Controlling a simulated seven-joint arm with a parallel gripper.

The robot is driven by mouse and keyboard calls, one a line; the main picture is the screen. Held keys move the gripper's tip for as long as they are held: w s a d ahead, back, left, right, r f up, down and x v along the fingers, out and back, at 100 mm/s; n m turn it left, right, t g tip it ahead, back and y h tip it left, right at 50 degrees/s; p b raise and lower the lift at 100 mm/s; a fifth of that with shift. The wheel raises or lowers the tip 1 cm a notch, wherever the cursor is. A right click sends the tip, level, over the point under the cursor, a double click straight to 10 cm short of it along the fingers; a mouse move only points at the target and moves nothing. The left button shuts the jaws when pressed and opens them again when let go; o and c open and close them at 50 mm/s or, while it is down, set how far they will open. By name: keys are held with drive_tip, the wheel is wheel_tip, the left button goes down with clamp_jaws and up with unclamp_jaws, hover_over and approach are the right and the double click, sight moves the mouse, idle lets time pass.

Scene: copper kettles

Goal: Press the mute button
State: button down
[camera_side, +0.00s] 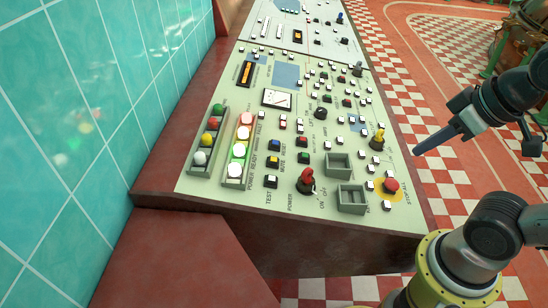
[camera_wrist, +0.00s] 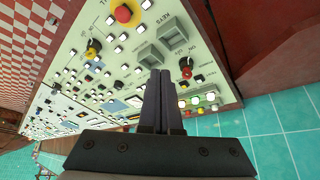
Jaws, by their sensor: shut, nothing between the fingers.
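The mute button (camera_side: 272,162) appears to be the small yellow-capped one beside the "MUTE" lettering in the side view. It sits in a short column between a blue button (camera_side: 274,145) and a white button (camera_side: 271,182) near the "TEST" lettering. My gripper (camera_side: 416,151) is shut and empty. It is above the right edge of the console, well to the right of the mute button and apart from the panel. In the wrist view my gripper's fingers (camera_wrist: 160,75) are together and cover part of the panel.
The sloping console (camera_side: 225,192) carries a red-handled power switch (camera_side: 307,181), two grey sockets (camera_side: 352,198), a red stop button (camera_side: 390,185) and a yellow switch (camera_side: 377,140). Lit lamps (camera_side: 238,150) stand left of the button column. A teal tiled wall (camera_side: 90,120) borders the left.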

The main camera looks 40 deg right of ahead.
idle(0.3)
drive_tip(key=w+a+r+n+t+y, duration=0.1)
drive_tip(key=w+a+r+n+t, duration=0.1)
drive_tip(key=w+r+n+t, duration=0.45)
drive_tip(key=n+g, duration=0.1)
hover_over(273, 161)
drive_tip(key=s+d, duration=0.3)
wheel_tip(273, 161, down, 12)
drive_tip(key=shift+w+a+r, duration=0.15)
drive_tip(key=shift+a+r, duration=0.05)
drive_tip(key=shift+f, duration=0.1)
drive_tip(key=shift+w+a+f, duration=0.2)
drive_tip(key=shift+f, duration=1.2)
drive_tip(key=shift+w+a+f, duration=0.2)
drive_tip(key=shift+w+f, duration=0.05)
drive_tip(key=shift+f, duration=1.15)
drive_tip(key=shift+w+a+f, duration=0.2)
drive_tip(key=shift+f, duration=1.2)
drive_tip(key=shift+f, duration=0.1)
